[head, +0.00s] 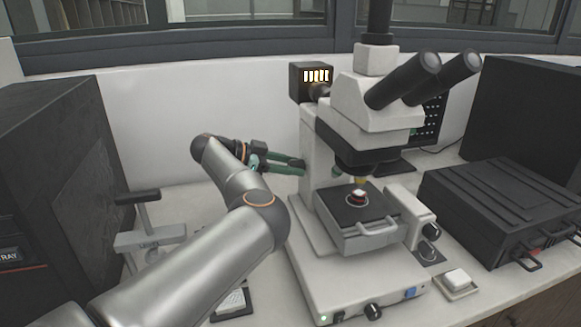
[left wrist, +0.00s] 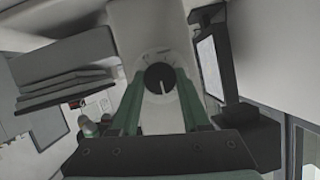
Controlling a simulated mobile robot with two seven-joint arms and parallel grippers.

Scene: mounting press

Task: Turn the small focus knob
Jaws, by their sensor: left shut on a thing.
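The white microscope (head: 322,150) stands upright on the bench. My left gripper (head: 303,166) reaches in from the left, with its green fingers at the left side of the microscope's column. In the left wrist view the small focus knob (left wrist: 160,78), a dark round cap with a white mark line on a pale ring, sits between the two green fingers. My left gripper (left wrist: 161,82) is shut on this knob. In the head view the knob is hidden by the fingers and the column. My right gripper is not in view.
A black case (head: 500,205) lies on the right of the bench. A large dark box (head: 65,165) stands at the left, with a metal clamp-like fixture (head: 150,238) beside it. A black lamp housing (head: 310,82) sticks out behind the microscope. A small white block (head: 457,279) lies at the front right.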

